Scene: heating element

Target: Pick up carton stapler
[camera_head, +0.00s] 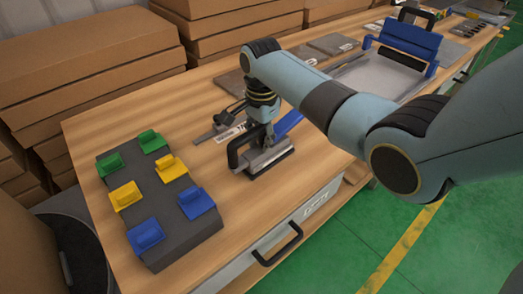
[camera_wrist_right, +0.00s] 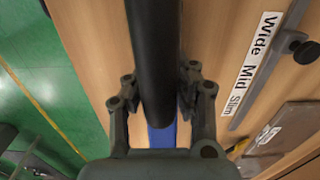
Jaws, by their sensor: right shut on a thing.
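The carton stapler (camera_head: 268,160) is a metal-grey tool with a black looped handle. It is upright at the front edge of the wooden table in the head view. My right gripper (camera_head: 262,118) comes down on it from above. In the right wrist view a black bar (camera_wrist_right: 150,50), which looks like part of the stapler, runs between the two fingers (camera_wrist_right: 156,92), with a blue part below it. The fingers are shut on the stapler. The gripper and arm hide some of its upper part. I cannot tell whether its base touches the table. My left gripper is not in view.
A dark block (camera_head: 165,215) with green, yellow and blue pieces lies to the left on the table (camera_head: 95,130). A ruler-like strip labelled "Wide Mid Slim" (camera_wrist_right: 255,65) lies behind the stapler. A blue-handled metal device (camera_head: 385,70) stands further back. Cardboard stacks (camera_head: 90,70) line the rear.

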